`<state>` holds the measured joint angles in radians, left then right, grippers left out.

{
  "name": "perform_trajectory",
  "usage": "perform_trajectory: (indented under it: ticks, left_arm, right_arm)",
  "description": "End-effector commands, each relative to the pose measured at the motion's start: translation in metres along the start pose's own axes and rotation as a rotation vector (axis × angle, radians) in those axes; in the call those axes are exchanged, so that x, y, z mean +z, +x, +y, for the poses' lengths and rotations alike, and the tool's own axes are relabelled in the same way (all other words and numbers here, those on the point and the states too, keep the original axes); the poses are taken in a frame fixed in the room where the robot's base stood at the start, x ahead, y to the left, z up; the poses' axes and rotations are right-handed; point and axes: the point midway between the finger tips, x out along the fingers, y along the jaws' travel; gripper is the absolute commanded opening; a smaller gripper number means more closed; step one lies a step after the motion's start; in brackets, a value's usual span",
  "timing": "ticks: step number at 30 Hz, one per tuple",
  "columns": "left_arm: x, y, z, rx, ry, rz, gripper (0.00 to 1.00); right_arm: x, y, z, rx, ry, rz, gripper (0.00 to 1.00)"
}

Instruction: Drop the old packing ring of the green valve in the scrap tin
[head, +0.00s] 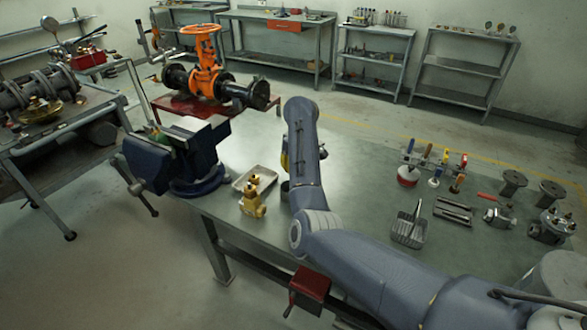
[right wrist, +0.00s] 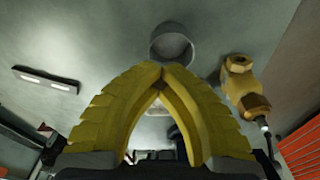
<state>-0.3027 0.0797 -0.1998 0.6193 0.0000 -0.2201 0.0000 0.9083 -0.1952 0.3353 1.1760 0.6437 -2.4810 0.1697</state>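My right arm reaches in from the lower right in the head view, and its link hides most of the right gripper. In the right wrist view the yellow fingers of my right gripper (right wrist: 160,72) meet at their tips. No ring shows clearly between them. A round grey tin (right wrist: 172,42), likely the scrap tin, stands just beyond the fingertips, and its dark side (head: 284,188) shows beside my arm in the head view. Something green, perhaps the green valve (head: 157,137), shows at the blue vise. I cannot make out the packing ring. My left gripper is not in view.
The blue vise (head: 203,160) stands at the bench's left corner. A shallow tray (head: 263,173) and a brass valve (head: 252,202) sit near the tin. An orange gate valve (head: 207,70) stands behind. Tools and a brush (head: 409,228) are at right; the bench middle is clear.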

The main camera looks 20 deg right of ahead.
Motion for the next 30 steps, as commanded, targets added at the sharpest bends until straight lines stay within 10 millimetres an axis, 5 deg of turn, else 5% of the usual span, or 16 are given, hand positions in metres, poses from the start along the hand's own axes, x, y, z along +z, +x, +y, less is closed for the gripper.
perform_trajectory:
  ticks: [13,30]
  left_arm:
    - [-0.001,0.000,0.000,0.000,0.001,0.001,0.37]
    - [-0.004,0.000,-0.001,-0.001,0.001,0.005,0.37]
  right_arm:
    - [0.006,0.040,0.000,-0.001,-0.001,-0.003,0.00]
    - [0.007,0.050,0.000,-0.001,-0.001,-0.001,0.02]
